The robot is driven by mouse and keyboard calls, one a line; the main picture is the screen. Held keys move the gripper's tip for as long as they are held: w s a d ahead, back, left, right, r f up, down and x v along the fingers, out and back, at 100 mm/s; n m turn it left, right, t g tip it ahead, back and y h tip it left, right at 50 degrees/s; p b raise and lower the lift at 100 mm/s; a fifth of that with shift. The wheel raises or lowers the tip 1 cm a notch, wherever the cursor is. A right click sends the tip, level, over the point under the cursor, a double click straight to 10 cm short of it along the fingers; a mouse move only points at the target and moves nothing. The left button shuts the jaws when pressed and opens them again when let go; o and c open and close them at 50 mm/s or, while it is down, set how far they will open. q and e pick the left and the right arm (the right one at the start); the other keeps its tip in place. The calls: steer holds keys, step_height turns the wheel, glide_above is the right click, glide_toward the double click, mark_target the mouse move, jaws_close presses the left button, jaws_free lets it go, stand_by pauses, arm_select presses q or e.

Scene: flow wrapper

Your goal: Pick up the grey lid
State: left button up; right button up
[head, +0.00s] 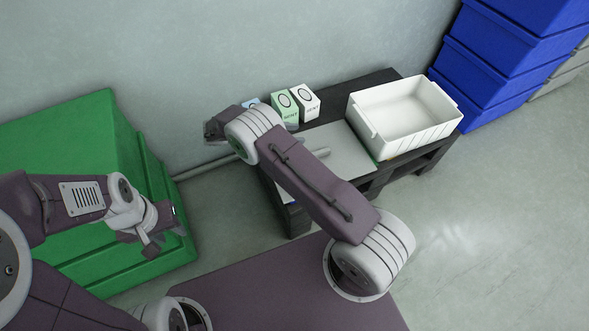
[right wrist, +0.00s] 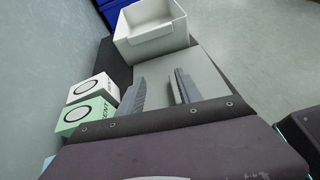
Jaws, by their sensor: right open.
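A flat, light grey panel (head: 350,150) lies on the dark table, left of the white bin; it may be the grey lid, but I cannot tell for sure. It also shows in the right wrist view (right wrist: 205,75), beyond and under my right gripper (right wrist: 158,82). The right gripper is open, with nothing between its two grey fingers; I cannot tell whether they touch the panel. In the head view my right arm hides most of that gripper and part of the panel. My left gripper (head: 151,238) is off to the left, in front of the green crates; its jaw opening is unclear.
A white bin (head: 408,118) stands on the table's (head: 378,78) right side. A green-faced carton (head: 285,107) and a white carton (head: 306,103) stand at the back left. Blue crates (head: 505,52) are stacked at right, green crates (head: 70,150) at left. Floor is clear at lower right.

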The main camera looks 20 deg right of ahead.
steer(key=n+b, duration=0.1)
steer(key=b, duration=0.2)
glide_toward(315, 153)
steer(key=shift+w+d, duration=0.1)
steer(key=shift+d, duration=0.4)
steer(key=shift+a+f, duration=0.15)
steer(key=shift+a, duration=0.1)
steer(key=b+x, duration=0.2)
steer(key=x, duration=0.1)
steer(key=shift+d, duration=0.5)
steer(key=b+x, duration=0.4)
steer(key=x, duration=0.1)
steer(key=shift+a+f+b, duration=0.2)
steer(key=shift+f+b, duration=0.15)
steer(key=shift+f, duration=0.05)
steer(key=shift+d+r, duration=0.1)
steer(key=shift+d, duration=0.05)
arm_select(q)
step_height(315, 153, down, 12)
steer(key=shift+s+d, duration=0.2)
steer(key=shift+d, duration=0.1)
arm_select(e)
steer(key=shift+r, duration=0.1)
arm_select(q)
steer(key=shift+r, duration=0.1)
arm_select(e)
jaws_close()
